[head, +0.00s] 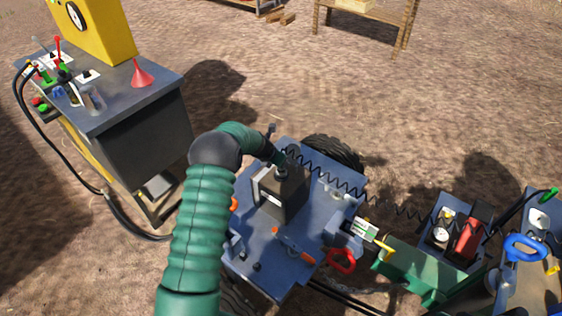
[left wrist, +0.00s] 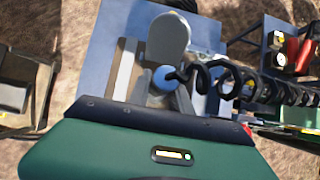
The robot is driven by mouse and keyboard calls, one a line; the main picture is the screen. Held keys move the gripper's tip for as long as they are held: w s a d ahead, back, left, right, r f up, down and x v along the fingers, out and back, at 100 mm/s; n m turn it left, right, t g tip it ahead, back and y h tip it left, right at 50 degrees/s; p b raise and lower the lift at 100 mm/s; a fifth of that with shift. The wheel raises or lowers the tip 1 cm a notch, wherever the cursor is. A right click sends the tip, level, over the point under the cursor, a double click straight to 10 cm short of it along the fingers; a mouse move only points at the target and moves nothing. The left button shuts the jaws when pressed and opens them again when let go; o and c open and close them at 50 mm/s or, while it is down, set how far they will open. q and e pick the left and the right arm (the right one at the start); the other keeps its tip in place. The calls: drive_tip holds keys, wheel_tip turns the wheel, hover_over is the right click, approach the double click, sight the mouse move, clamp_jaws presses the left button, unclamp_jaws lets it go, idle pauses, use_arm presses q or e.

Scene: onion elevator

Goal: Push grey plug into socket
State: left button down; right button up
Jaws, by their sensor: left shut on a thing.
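My left arm reaches over the blue cart in the head view. Its gripper (head: 281,170) is at the top of a dark grey box (head: 283,198) on the cart. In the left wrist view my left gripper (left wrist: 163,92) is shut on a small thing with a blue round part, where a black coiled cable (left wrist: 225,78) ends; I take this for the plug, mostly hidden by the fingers. A grey rounded plate (left wrist: 168,38) stands just beyond it. I cannot make out the socket opening or whether the plug touches it. My right gripper is not in view.
The coiled cable (head: 335,178) stretches right toward a blue bin with a red canister (head: 471,232).

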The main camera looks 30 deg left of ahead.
use_arm(q)
drive_tip(key=shift+f, duration=0.6)
drive_tip(key=c, duration=0.7)
unclamp_jaws()
wheel_tip(320, 180, up, 7)
drive_tip(key=p, duration=0.6)
drive_tip(key=shift+r, duration=0.1)
